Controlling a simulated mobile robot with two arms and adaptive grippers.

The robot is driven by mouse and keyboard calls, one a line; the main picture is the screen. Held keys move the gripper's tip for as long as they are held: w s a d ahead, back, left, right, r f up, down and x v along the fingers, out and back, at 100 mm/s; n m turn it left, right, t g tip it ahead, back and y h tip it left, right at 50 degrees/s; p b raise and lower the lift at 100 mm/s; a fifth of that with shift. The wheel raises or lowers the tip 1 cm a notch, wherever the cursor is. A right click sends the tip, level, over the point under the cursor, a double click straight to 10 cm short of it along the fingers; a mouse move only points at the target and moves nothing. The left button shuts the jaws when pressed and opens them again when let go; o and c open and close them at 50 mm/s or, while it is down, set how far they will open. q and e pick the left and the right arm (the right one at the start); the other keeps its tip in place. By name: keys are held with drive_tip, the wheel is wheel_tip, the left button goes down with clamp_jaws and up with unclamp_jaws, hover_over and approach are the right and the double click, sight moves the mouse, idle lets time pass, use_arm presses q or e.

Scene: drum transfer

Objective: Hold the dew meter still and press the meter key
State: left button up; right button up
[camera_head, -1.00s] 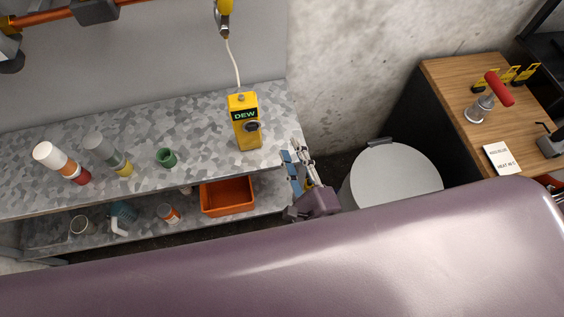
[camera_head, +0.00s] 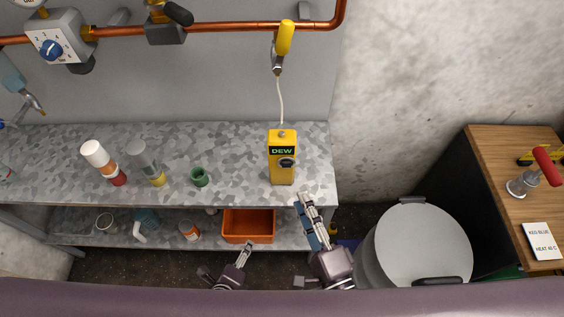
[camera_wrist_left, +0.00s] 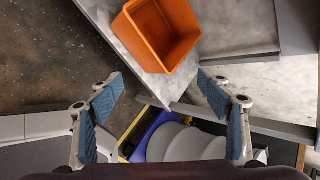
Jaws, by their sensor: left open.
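The dew meter (camera_head: 282,168), a yellow box with a green DEW display and a dark round part on its front, stands upright on the grey bench near its right end. A pale cord runs up from it to a yellow-handled valve. My right gripper (camera_head: 306,212) is in front of the bench's right end, below and right of the meter and apart from it; its finger gap is unclear. My left gripper (camera_head: 246,252) is low in front of the orange bin. In the left wrist view it (camera_wrist_left: 165,110) is open and empty. I cannot make out the meter key.
The orange bin (camera_head: 248,222) sits on the lower shelf. A green cup (camera_head: 200,177) and bottles stand left on the bench. A lidded drum (camera_head: 424,245) stands right, beside a wooden table (camera_head: 497,170). A copper pipe (camera_head: 230,28) crosses above.

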use_arm(q)
drive_tip(key=w+d+r+m+t, duration=0.1)
drive_tip(key=w+d+r+m, duration=0.1)
drive_tip(key=r, duration=0.4)
drive_tip(key=w+d+r+m+t, duration=0.2)
drive_tip(key=w+r, duration=0.1)
drive_tip(key=r, duration=0.3)
drive_tip(key=w+d+r+m+t, duration=0.2)
drive_tip(key=r, duration=0.4)
drive_tip(key=shift+w+r, duration=0.25)
drive_tip(key=w+a+r+n+t+y, duration=0.1)
drive_tip(key=a+r+n+t+y, duration=0.3)
drive_tip(key=r, duration=0.8)
drive_tip(key=w+a+r+t+y, duration=0.15)
drive_tip(key=r+y, duration=0.45)
drive_tip(key=r, duration=0.6)
drive_tip(key=m+h, duration=0.8)
drive_tip(key=m, duration=0.1)
approach(282, 145)
drive_tip(key=shift+g, duration=0.45)
drive_tip(key=w, duration=0.3)
drive_tip(key=w+a+r, duration=0.1)
drive_tip(key=shift+w+r, duration=0.15)
drive_tip(key=shift+w, duration=0.25)
drive_tip(key=shift+w+d, duration=0.15)
drive_tip(key=shift+d, duration=0.15)
drive_tip(key=shift+w, duration=0.35)
drive_tip(key=w, duration=0.6)
drive_tip(key=shift+w+f, duration=0.2)
drive_tip(key=shift+w, duration=0.15)
